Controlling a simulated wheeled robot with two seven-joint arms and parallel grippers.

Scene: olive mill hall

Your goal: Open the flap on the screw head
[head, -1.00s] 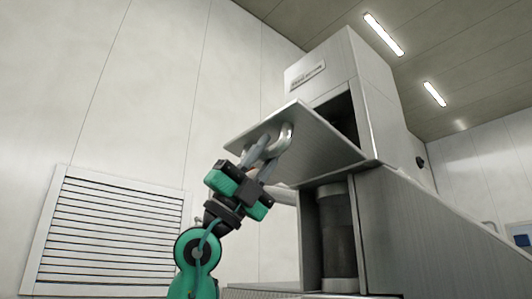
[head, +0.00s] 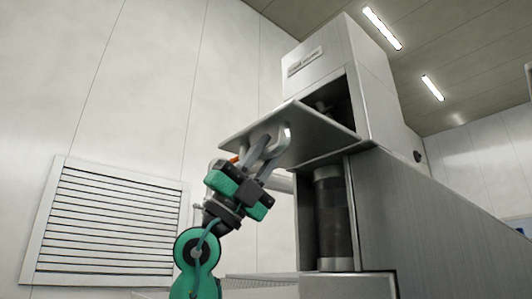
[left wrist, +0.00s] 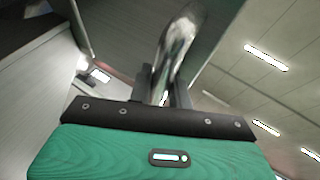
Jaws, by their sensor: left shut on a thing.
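The screw head is a tall steel housing (head: 378,95) with a dark opening (head: 336,105) in its front. Its flap (head: 318,140) is a flat metal plate, swung outward and down from the opening, tilted. A curved metal handle (head: 284,136) sits on the flap's outer face, and it also shows in the left wrist view (left wrist: 178,50). My left gripper (head: 266,150) is shut on the handle, with its fingers on either side of the bar. Inside the opening a dark part shows faintly. My right gripper is not in view.
Below the flap stands a dark cylinder (head: 332,220) in a steel frame. A sloping steel panel (head: 430,215) runs down to the right. A louvred vent (head: 105,225) is on the left wall. Open air lies left of the housing.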

